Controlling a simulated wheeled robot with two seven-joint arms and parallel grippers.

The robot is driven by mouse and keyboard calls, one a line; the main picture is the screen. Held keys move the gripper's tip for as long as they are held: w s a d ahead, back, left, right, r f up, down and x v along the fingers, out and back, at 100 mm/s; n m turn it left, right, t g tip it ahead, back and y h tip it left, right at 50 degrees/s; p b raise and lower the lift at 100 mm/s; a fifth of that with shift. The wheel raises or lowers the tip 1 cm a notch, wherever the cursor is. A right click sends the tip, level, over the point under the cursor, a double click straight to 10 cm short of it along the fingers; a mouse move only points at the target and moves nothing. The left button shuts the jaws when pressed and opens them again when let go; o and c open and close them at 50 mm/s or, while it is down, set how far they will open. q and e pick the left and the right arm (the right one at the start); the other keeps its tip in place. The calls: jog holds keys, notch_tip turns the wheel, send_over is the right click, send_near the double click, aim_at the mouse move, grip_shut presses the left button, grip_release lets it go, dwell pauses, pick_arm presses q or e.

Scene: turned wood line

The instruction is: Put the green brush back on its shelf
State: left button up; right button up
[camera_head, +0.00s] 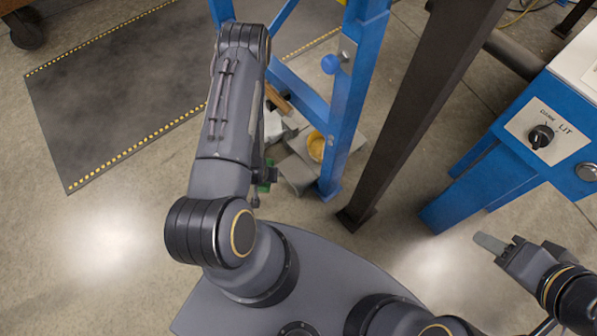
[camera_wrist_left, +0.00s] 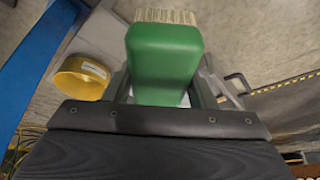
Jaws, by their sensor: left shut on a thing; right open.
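The green brush (camera_wrist_left: 165,62) with pale bristles is large at the top middle of the left wrist view. My left gripper (camera_wrist_left: 160,92) is shut on it, with a grey finger on each side. In the head view my left arm hides most of the brush, and only a small green part (camera_head: 267,180) shows beside the arm. My right gripper (camera_head: 503,246) is open and empty at the right, over the floor. I cannot make out the brush's shelf for certain in either view.
A blue frame (camera_head: 343,110) stands close right of my left arm, with a dark post (camera_head: 420,100) beyond it. A yellow round item (camera_head: 316,146) and grey pieces lie low by the frame. A blue machine (camera_head: 545,135) with a knob stands right. A dark mat (camera_head: 110,100) lies left.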

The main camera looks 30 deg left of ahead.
pick_arm(q)
jog(key=w+d+f+b, duration=0.1)
jog(key=w+f, duration=0.2)
jog(key=w, duration=0.1)
jog(key=w+d+f+b, duration=0.2)
jog(key=w+f, duration=0.1)
jog(key=w, duration=0.1)
jog(key=w+d+f+b, duration=0.1)
jog(key=w+f+b, duration=0.1)
jog(key=w+f, duration=0.1)
jog(key=shift+w+d, duration=0.15)
jog(key=shift+w, duration=0.3)
jog(key=shift+w+f, duration=0.1)
jog(key=shift+w, duration=0.05)
jog(key=f+b, duration=0.3)
jog(key=f, duration=0.1)
jog(key=shift+w+d, duration=0.2)
jog(key=shift+w, duration=0.05)
jog(key=shift+r, duration=0.2)
jog(key=o, duration=0.4)
jog(key=shift+f, duration=0.2)
jog(key=o, duration=0.5)
jog(key=shift+r, duration=0.1)
